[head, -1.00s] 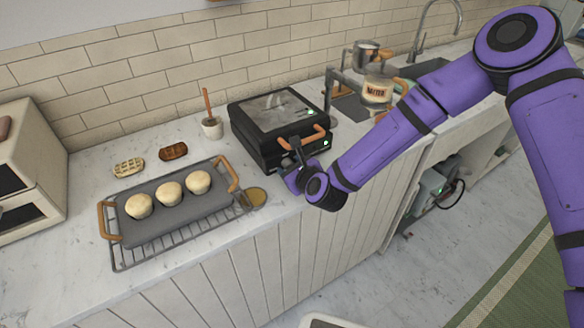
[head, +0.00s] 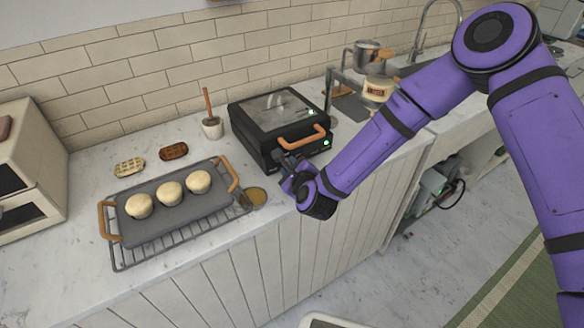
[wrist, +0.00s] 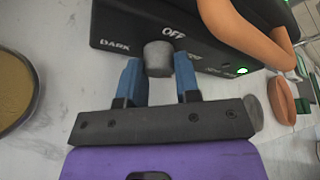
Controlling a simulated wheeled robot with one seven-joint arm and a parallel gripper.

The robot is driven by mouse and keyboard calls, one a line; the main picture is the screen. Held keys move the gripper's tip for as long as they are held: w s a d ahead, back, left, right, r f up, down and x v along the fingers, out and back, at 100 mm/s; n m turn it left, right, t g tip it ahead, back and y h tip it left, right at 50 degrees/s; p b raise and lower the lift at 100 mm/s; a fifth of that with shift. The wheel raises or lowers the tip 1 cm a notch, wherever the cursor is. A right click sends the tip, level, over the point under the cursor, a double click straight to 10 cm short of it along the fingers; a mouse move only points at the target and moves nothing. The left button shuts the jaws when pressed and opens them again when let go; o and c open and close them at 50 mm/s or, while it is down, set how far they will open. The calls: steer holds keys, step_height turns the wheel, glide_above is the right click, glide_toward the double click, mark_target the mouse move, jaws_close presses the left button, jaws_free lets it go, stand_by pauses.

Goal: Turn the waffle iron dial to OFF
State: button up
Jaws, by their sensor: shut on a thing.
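The black waffle iron (head: 278,124) stands on the counter with its lid down and an orange handle (head: 302,137) at the front. In the wrist view its front face (wrist: 118,30) carries the words DARK and OFF. The grey round dial (wrist: 158,58) sits just below the word OFF. My gripper (wrist: 160,72) is at the front face with its blue fingers on both sides of the dial, shut on it. I cannot make out a pointer mark on the dial. In the head view my gripper (head: 286,160) hides the dial. A green light (wrist: 242,70) glows on the front.
A dark tray with several buns (head: 170,194) lies on a wire rack (head: 115,258) to the left. A round golden disc (head: 257,196) lies close to my gripper. A cup with a brush (head: 212,128) stands behind. The tiled wall bounds the back.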

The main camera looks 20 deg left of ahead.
steer(key=o, duration=0.9)
steer(key=v, duration=1.1)
